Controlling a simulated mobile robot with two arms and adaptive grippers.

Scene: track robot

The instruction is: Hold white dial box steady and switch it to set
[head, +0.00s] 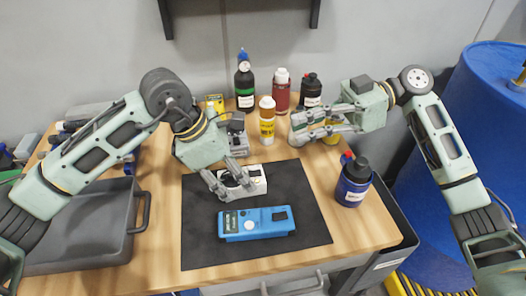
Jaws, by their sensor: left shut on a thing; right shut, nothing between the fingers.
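The white dial box (257,181) sits on the black mat (203,251), toward its back middle. My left gripper (234,188) comes in from the left and is shut on the box at its left part, covering some of it. The dial and its setting cannot be made out from here. My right gripper (298,130) is shut and empty, above the back right of the mat, apart from the box.
A blue meter (256,223) lies on the mat in front of the box. Several bottles, including a yellow one (267,122) and a dark blue one (353,184), stand behind and right. A grey tray (85,232) is at left. The mat's right part is clear.

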